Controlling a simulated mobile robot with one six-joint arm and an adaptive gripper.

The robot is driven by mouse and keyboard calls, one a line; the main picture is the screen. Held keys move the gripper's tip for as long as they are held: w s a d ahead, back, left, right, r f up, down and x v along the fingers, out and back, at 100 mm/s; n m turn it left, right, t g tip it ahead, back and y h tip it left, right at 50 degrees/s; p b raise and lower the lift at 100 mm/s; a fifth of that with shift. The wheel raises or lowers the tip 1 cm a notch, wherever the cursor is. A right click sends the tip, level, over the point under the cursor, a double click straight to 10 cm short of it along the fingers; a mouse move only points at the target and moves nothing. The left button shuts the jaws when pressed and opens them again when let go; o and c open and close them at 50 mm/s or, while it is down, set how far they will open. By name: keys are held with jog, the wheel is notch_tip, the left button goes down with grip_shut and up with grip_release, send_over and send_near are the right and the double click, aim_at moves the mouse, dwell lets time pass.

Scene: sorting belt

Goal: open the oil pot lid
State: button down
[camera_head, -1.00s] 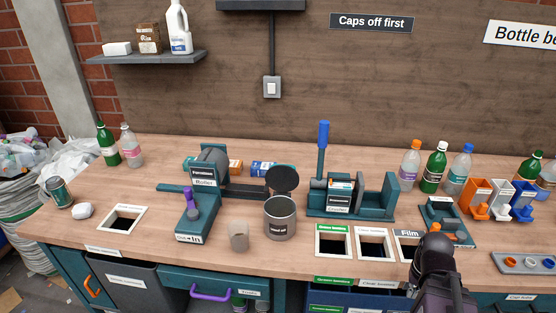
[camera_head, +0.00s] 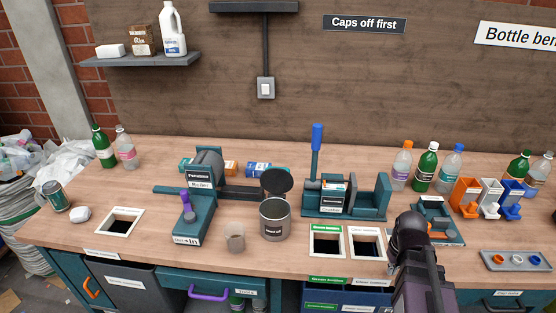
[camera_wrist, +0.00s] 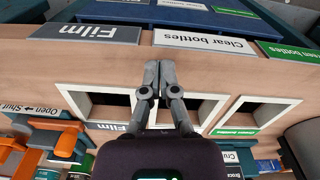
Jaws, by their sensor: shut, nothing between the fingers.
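The oil pot (camera_head: 274,223) is a grey metal can with a "Used oil" label, standing on the bench near the middle of the head view. Its dark round lid (camera_head: 277,181) stands raised at the back of the rim, so the pot's mouth is uncovered. My gripper (camera_wrist: 158,70) is shut and empty in the wrist view. Its fingertips are over the bench's front strip, by the "Film" and "Clear bottles" labels. My arm is at the lower right of the head view, apart from the pot and to its right.
A small beige cup (camera_head: 234,238) stands left of the pot. Square bench openings (camera_head: 327,243) lie between pot and arm. Bottles (camera_head: 427,168) stand farther right.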

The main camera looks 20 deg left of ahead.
jog(key=w+a+r+n+p, duration=0.6)
jog(key=a+r+n+p, duration=0.1)
jog(key=a+r+n, duration=0.15)
notch_tip(320, 180, up, 19)
jog(key=n+t+p, duration=0.2)
jog(key=n+p, duration=1.7)
jog(key=n, duration=0.7)
send_over(277, 176)
jog(key=shift+w+a+r, duration=0.1)
jog(key=shift+w+a, duration=0.15)
jog(key=shift+w, duration=0.05)
notch_tip(277, 176, down, 10)
jog(key=w+b, duration=0.1)
jog(key=b, duration=0.8)
jog(key=shift+w+a+b, duration=0.2)
jog(key=shift+w+b, duration=0.1)
